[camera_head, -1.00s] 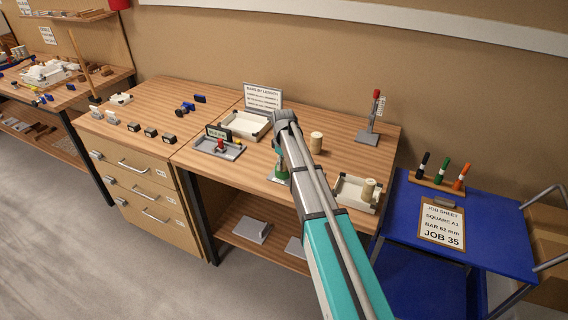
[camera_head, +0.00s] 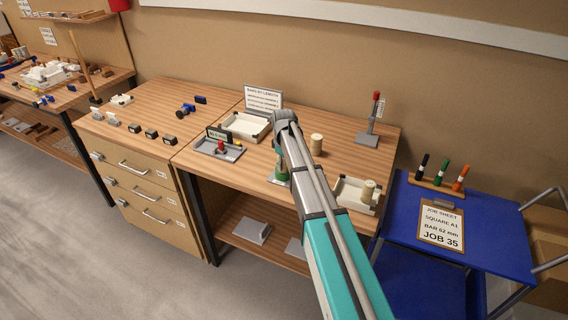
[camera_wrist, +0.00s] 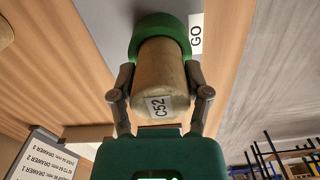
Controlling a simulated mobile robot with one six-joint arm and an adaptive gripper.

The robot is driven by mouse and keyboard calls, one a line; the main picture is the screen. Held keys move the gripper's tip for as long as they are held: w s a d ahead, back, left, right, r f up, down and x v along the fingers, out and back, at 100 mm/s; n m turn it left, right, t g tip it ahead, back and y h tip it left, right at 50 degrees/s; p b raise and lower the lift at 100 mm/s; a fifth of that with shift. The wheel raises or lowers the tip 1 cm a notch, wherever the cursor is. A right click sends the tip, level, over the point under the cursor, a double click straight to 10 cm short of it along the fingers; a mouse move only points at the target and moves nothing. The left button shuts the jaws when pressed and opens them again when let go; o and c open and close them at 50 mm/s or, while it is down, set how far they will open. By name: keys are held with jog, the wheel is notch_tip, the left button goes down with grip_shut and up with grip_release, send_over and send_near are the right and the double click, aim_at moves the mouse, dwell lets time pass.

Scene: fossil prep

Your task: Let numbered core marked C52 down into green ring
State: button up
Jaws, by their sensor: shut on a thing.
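The core marked C52 (camera_wrist: 160,85) is a tan cylinder with a white label, and it shows large in the wrist view. My gripper (camera_wrist: 160,92) is shut on it, one finger on each side. The green ring (camera_wrist: 160,27) is at the core's far end and shows around it, in line with it. I cannot tell how deep the core sits in the ring. The ring's grey base carries a "GO" label. In the head view the green ring (camera_head: 281,175) stands on the bench, partly behind my arm, and the gripper and core are mostly hidden there.
Another tan core (camera_head: 316,143) stands on the bench right of my arm. A white tray (camera_head: 345,196) holds a core at the right front. A grey stand with a red top (camera_head: 368,138) is at the back right. A small grey tray (camera_head: 232,156) lies left of the ring.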

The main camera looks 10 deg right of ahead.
jog(key=shift+r+p, duration=2.4)
jog(key=shift+r, duration=0.2)
jog(key=shift+d, duration=0.1)
